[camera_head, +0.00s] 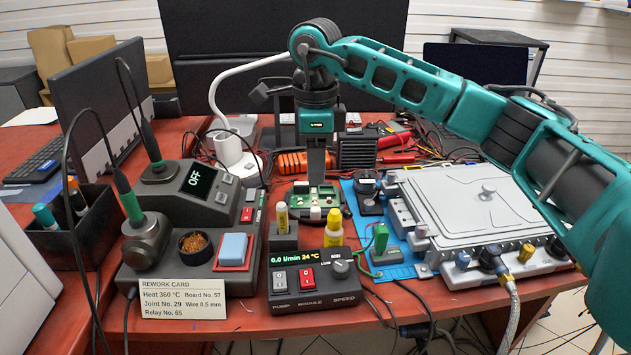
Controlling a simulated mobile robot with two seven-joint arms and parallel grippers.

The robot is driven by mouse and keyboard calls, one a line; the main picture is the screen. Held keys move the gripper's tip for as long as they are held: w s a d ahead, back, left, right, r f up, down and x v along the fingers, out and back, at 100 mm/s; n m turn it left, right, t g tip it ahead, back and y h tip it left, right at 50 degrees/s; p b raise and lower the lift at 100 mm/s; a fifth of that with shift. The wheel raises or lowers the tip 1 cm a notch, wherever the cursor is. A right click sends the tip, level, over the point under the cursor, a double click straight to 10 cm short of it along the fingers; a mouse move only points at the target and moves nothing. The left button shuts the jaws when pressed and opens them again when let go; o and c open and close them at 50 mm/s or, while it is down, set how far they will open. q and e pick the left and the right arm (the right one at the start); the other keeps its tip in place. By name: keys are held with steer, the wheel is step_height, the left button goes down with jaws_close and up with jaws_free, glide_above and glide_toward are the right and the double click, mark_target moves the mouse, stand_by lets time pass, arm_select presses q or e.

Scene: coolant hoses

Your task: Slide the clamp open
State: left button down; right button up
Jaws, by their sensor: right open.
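My right gripper (317,176) points straight down over the board holder (330,214) at the middle of the bench, and it is open. A small green circuit board (301,199) with pale parts lies in the holder, just below the fingertips. From this view I cannot tell whether the fingers touch anything. The clamp is too small to make out for certain, and the gripper hides part of the far side of the holder. My left gripper is not in view.
A grey metal case (455,205) with hose fittings stands at the right under my arm. A pump module (308,278), a yellow bottle (333,234) and a soldering station (190,195) stand in front and left. Cables and tools crowd behind.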

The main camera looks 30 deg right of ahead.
steer(key=shift+r, duration=1.8)
steer(key=shift+s, duration=0.1)
